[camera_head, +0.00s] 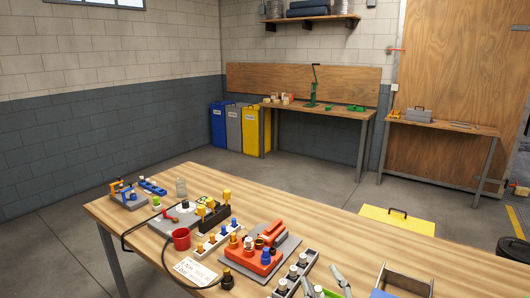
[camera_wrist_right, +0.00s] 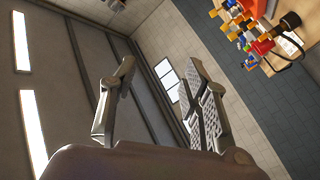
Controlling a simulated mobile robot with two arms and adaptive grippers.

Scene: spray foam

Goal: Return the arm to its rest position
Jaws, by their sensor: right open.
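My right gripper (camera_head: 326,281) shows at the bottom edge of the head view, with its grey fingers over the near side of the wooden table (camera_head: 120,216). In the right wrist view my right gripper (camera_wrist_right: 158,82) has its two fingers spread apart, with nothing between them. That view is tilted and looks past the fingers at walls and bright windows. The rest of my right arm is out of the head view. My left gripper is in neither view.
The table holds a red cup (camera_head: 181,239), a red-orange fixture (camera_head: 262,252), a white note (camera_head: 196,271) and a dark cable running across it. A grey open tray (camera_head: 405,280) is at the right.

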